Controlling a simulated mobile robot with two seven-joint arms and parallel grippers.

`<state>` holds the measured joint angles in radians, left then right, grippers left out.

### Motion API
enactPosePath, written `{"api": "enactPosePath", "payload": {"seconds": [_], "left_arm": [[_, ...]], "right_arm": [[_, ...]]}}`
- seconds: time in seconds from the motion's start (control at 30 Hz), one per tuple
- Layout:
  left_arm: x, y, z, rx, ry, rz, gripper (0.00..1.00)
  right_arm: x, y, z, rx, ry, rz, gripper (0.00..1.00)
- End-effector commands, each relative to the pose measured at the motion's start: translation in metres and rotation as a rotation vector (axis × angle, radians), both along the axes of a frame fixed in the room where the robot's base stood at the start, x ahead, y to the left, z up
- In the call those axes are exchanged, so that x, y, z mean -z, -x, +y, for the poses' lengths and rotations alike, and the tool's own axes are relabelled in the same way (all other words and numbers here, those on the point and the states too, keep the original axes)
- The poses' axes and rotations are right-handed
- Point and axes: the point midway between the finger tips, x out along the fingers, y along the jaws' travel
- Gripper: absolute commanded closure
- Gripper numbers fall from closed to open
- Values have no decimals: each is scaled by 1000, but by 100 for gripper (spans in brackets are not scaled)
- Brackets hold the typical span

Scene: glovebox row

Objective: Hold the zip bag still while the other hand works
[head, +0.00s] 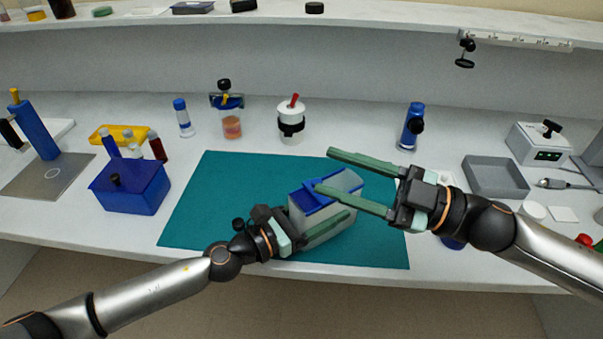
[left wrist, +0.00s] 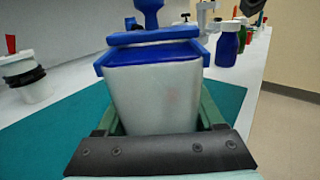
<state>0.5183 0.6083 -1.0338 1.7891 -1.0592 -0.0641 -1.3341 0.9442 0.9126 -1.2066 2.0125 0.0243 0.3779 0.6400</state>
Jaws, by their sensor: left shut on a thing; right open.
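The zip bag (head: 310,226) is a pale, translucent, box-like pouch with a blue top. It stands upright on the teal mat (head: 205,205), toward its right front. My left gripper (head: 322,217) is shut on its sides; the left wrist view shows the bag (left wrist: 155,95) between the green fingers, with a blue bar across its top edge. My right gripper (head: 323,169) is open, its fingers pointing left. Its lower finger crosses in front of the bag's blue top in the head view, and I cannot tell if they touch. Part of the bag is hidden by fingers.
A blue box (head: 130,190) stands left of the mat. A jar with orange contents (head: 231,125) and a white jar with a red top (head: 291,120) stand behind it. A blue bottle (head: 411,128) and a grey tray (head: 495,178) are at right. The mat's left half is clear.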

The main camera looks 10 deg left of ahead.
Motion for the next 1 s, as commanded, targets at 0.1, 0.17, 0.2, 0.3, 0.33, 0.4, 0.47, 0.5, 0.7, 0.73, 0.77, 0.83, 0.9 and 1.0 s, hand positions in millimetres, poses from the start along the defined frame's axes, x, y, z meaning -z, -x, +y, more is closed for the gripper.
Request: {"api": "enactPosePath", "payload": {"seconds": [0.1,0.17,0.2,0.3,0.33,0.4,0.47,0.5,0.7,0.73,0.77,0.83,0.9,1.0], "left_arm": [[0,0,0,0,-1,1,86],[0,0,0,1,-1,1,86],[0,0,0,1,-1,1,86],[0,0,0,0,-1,1,86],[0,0,0,1,-1,1,86],[0,0,0,1,-1,1,86],[0,0,0,0,-1,1,86],[0,0,0,0,-1,1,86],[0,0,0,0,-1,1,86],[0,0,0,0,-1,1,86],[0,0,0,0,-1,1,86],[0,0,0,0,-1,1,86],[0,0,0,0,-1,1,86],[0,0,0,0,-1,1,86]], "right_arm": [[33,-13,-20,115,-20,262,48],[47,-16,-28,158,-24,364,48],[55,-18,-32,182,-26,419,48],[70,-19,-40,222,-26,520,48],[72,-19,-41,229,-26,538,48],[76,-20,-41,239,-26,565,48],[78,-22,-39,242,-27,574,48],[78,-24,-36,243,-27,575,48],[77,-38,-9,240,-28,571,48],[77,-40,-4,239,-29,571,48],[77,-43,1,240,-28,570,48],[76,-49,13,239,-27,569,48],[77,-55,23,241,-27,569,48],[76,-63,38,240,-27,569,48]]}}
